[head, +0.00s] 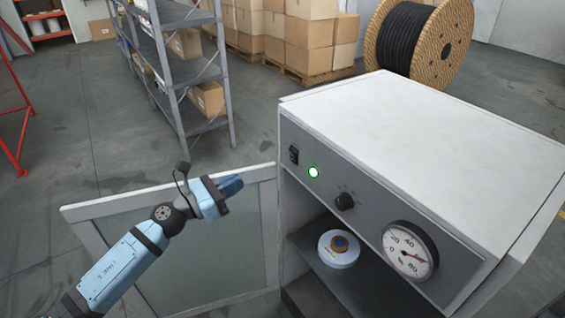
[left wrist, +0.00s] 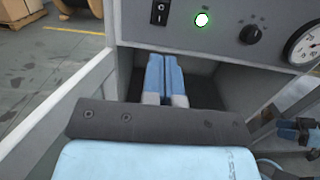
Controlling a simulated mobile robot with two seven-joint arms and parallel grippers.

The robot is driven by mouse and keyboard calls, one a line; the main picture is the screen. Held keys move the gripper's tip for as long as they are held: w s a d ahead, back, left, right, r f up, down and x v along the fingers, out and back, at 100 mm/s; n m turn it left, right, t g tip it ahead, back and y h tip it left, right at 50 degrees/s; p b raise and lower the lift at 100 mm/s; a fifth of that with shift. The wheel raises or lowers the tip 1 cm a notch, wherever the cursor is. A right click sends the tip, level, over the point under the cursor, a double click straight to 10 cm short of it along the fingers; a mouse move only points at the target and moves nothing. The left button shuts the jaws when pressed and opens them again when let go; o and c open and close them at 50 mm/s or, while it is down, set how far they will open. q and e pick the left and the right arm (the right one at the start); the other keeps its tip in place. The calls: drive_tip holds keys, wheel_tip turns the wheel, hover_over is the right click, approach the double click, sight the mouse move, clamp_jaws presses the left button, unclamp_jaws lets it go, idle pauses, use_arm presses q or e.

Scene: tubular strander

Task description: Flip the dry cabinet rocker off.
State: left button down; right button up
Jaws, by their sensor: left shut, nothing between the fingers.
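The dry cabinet (head: 420,130) is a white box with a grey front panel. Its black rocker (head: 293,154) sits at the panel's left end, and it also shows at the top of the left wrist view (left wrist: 160,12) with white marks. I cannot tell which half is pressed in. A lamp beside it glows green (head: 314,172). My left gripper (head: 231,186) is shut and empty, left of and below the rocker in the head view. In the left wrist view its blue fingertips (left wrist: 163,75) lie together below the rocker, apart from it.
The cabinet's glazed door (head: 200,250) stands open at the left, behind my left arm. A black knob (head: 344,201) and a dial gauge (head: 408,251) are on the panel. A white spool (head: 338,256) lies inside. A blue and dark part (left wrist: 298,132), possibly my right gripper, shows at the right.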

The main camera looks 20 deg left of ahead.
use_arm(q)
drive_tip(key=p, duration=0.3)
approach(291, 153)
drive_tip(key=x, duration=0.6)
drive_tip(key=shift+w, duration=0.2)
drive_tip(key=shift+w+d, duration=0.4)
drive_tip(key=shift+w, duration=0.05)
use_arm(e)
drive_tip(key=shift+s+d+r, duration=0.15)
drive_tip(key=shift+r, duration=0.3)
drive_tip(key=shift+s+d+r, duration=0.15)
drive_tip(key=shift+r, duration=0.25)
drive_tip(key=shift+r, duration=0.1)
